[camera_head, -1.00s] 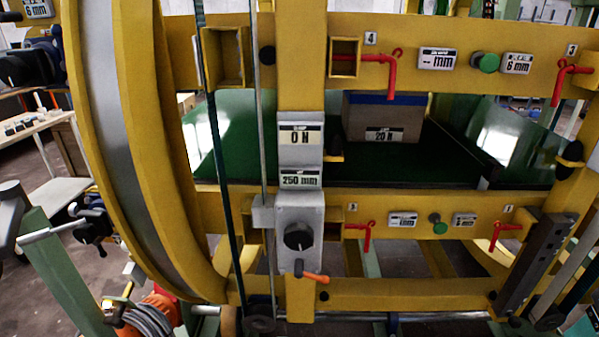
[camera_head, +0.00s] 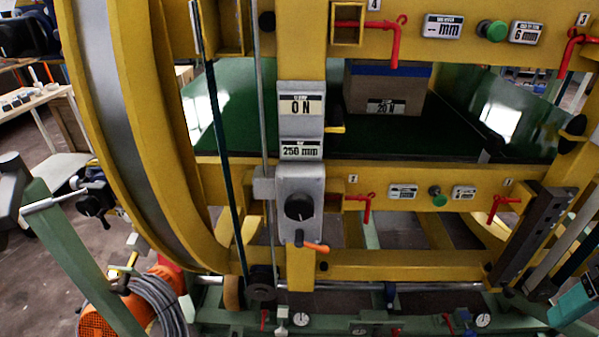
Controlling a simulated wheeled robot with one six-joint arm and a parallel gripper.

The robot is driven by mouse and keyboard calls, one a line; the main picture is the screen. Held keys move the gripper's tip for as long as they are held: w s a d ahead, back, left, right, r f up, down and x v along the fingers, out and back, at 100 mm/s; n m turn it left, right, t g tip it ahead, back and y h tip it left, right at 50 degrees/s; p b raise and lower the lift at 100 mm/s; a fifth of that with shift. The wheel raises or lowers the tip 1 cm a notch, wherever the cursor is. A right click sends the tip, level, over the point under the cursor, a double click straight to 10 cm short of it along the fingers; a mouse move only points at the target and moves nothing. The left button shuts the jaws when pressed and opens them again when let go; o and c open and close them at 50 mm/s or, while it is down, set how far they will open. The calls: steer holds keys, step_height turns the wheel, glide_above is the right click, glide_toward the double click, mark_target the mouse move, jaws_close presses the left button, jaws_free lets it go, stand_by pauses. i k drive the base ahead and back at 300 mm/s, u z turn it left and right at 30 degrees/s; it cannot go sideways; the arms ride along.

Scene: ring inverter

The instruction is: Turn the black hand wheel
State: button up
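A round black knob (camera_head: 299,207) sits on the front of a grey metal box (camera_head: 313,183) on the yellow upright, near the picture's middle. It may be the black hand wheel; I cannot tell for sure. A small lever with an orange grip (camera_head: 315,247) sticks out below it to the right. Two labels above the box read about "0 N" and "250 mm". A dark disc (camera_head: 262,292) lies lower, at the foot of a thin vertical rod. My gripper is not in view, and nothing covers the knob.
A large yellow ring (camera_head: 130,140) stands at the left. Yellow crossbeams (camera_head: 440,262) carry red clamp levers (camera_head: 366,207) and green buttons (camera_head: 438,196). A cardboard box (camera_head: 385,90) rests on the dark green bed behind. An orange motor-like part (camera_head: 110,315) and green frame stand low left.

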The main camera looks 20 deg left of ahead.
mark_target(298, 207)
steer(key=z, duration=1.6)
steer(key=k, duration=0.85)
steer(key=u, duration=1)
